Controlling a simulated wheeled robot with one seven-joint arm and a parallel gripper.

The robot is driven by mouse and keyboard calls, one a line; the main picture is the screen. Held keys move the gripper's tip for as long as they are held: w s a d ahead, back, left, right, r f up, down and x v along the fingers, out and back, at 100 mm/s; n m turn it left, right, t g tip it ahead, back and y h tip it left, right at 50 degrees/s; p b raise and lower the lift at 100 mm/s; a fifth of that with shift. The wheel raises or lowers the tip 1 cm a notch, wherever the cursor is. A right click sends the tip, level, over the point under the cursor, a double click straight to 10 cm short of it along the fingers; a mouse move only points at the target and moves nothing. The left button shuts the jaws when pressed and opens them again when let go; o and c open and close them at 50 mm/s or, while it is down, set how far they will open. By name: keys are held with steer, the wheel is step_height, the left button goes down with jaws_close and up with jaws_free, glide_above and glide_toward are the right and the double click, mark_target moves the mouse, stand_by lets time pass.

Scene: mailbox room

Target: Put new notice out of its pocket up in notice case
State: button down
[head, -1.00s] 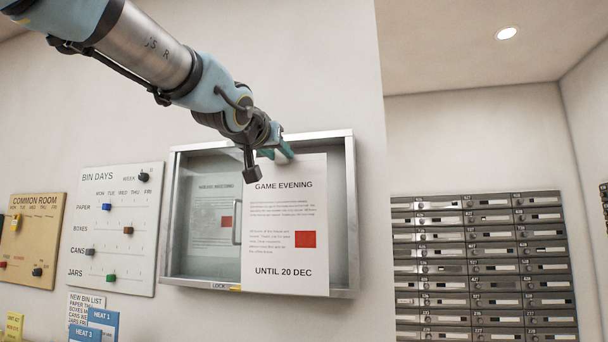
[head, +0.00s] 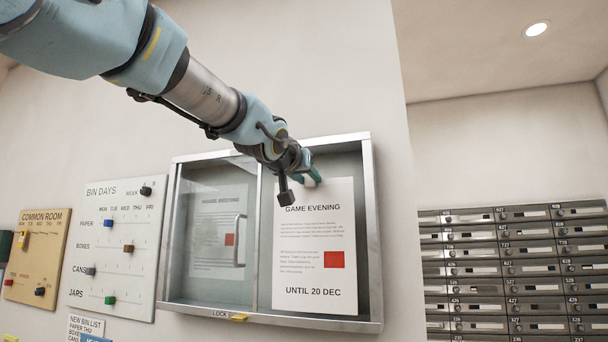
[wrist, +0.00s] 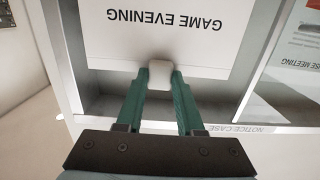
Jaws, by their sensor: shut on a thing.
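The new notice, a white sheet headed GAME EVENING (head: 315,250) with a red square, is upright in front of the right half of the notice case (head: 374,230). My gripper (head: 311,177) is shut on the notice's top edge, where a small white block (wrist: 159,75) shows between the green fingers in the wrist view. The notice (wrist: 165,28) appears inside the case frame; I cannot tell whether it touches the backing. The case's glass pane (head: 213,262) with its handle covers the left half, and an older notice (head: 215,238) shows through it.
Left of the case hang the bin days board (head: 128,260) with sliders and the tan common room board (head: 38,265). A new bin list (head: 86,325) shows at the lower edge. Grey mailboxes (head: 515,265) stand at the right. My arm crosses above the case.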

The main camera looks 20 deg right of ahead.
steer(key=shift+x, duration=2.7)
steer(key=shift+w+d+r+b, duration=0.15)
steer(key=shift+w+d+b, duration=0.25)
steer(key=shift+b, duration=0.05)
steer(key=shift+c, duration=2.3)
jaws_free()
steer(key=b+v, duration=0.2)
steer(key=v, duration=0.9)
steer(key=shift+w, duration=0.1)
